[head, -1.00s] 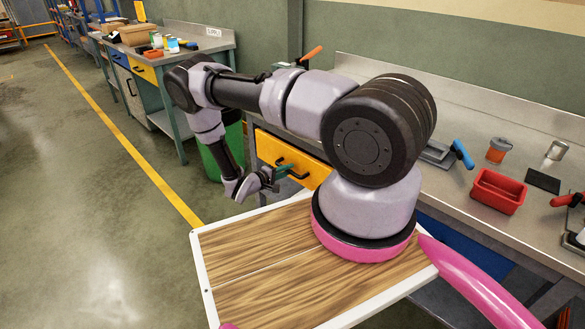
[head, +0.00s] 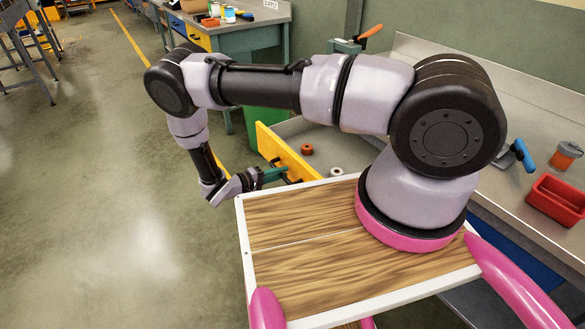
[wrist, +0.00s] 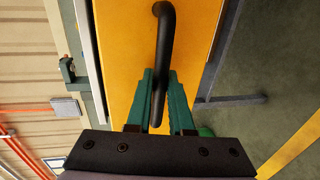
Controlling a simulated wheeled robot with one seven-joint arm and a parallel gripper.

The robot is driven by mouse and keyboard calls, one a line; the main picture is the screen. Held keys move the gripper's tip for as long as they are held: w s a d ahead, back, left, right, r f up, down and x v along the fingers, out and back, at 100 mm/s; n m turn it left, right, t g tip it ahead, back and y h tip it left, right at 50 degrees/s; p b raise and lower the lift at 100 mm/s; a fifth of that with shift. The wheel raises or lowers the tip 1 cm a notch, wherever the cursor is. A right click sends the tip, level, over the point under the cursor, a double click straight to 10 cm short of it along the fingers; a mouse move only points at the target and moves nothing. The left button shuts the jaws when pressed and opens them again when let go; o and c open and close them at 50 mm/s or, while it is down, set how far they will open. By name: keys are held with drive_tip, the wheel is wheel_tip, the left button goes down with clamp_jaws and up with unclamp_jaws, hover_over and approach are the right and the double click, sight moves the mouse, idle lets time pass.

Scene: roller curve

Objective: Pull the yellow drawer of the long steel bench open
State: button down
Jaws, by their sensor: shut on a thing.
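The yellow drawer (head: 268,142) of the long steel bench (head: 440,75) stands open, its front well out from the bench. Inside lie a red-brown ring-like item (head: 306,149) and a pale round one (head: 336,171). My gripper (head: 275,174) is at the outside of the drawer front. In the wrist view the yellow front (wrist: 120,50) fills the middle, and the green fingers of my gripper (wrist: 160,80) are shut on the black bar handle (wrist: 165,30), one on each side. The handle is mostly hidden in the head view.
A red bin (head: 557,200), an orange-lidded jar (head: 566,155) and a blue-handled tool (head: 523,155) are on the bench top. A green bin (head: 266,120) stands beyond the drawer. Open floor (head: 120,220) lies to the left.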

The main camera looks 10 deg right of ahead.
drive_tip(key=shift+v, duration=0.9)
drive_tip(key=shift+f, duration=0.2)
drive_tip(key=c, duration=0.8)
unclamp_jaws()
drive_tip(key=v, duration=1)
drive_tip(key=shift+a, duration=0.4)
drive_tip(key=shift+s, duration=0.1)
